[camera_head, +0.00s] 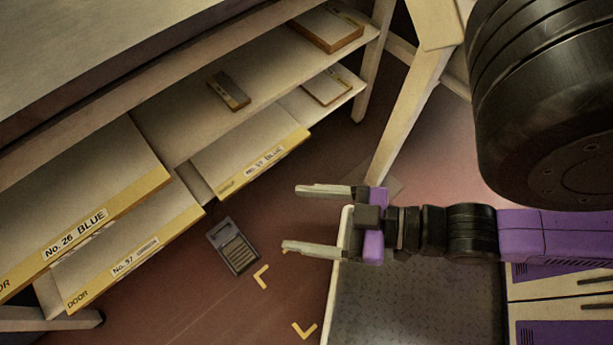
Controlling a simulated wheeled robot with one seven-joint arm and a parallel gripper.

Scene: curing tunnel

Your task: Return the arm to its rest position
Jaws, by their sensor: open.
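My gripper (318,219) extends to the left from my purple and black arm, in the middle of the view. Its two pale fingers are parallel and spread apart, with nothing between them. They point toward the shelf rack at the left, and brown floor shows below them. A large black rounded part of my arm fills the top right corner.
A rack at the left holds boards, including one labelled "No. 26 BLUE" (85,214) and one labelled "No. 57" (130,248). A small dark block (229,90) lies on a shelf. A grey device (232,246) and yellow corner marks (262,276) are on the floor.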

